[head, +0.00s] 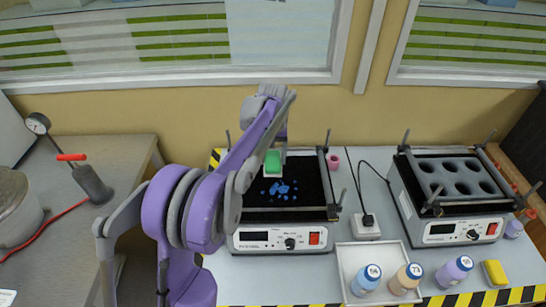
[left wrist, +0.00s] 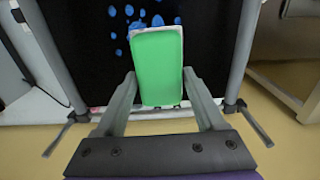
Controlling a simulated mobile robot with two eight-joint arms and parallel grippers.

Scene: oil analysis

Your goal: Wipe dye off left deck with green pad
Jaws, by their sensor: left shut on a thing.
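The green pad (head: 273,161) is in my left gripper (head: 275,148), over the back part of the left deck (head: 310,185). The deck is black, with blue dye spots (head: 279,189) clustered near its middle, in front of the pad. In the left wrist view the green pad (left wrist: 158,66) sits between the two fingers of my left gripper (left wrist: 160,100), with blue spots (left wrist: 137,25) past its far edge. Whether the pad touches the deck, I cannot tell. My right gripper is not in view.
Grey rods and clamps (head: 329,143) frame the left deck. A second machine (head: 447,195) with round wells stands at the right. A white tray (head: 344,262) with bottles and a yellow sponge (head: 494,273) are at the front right.

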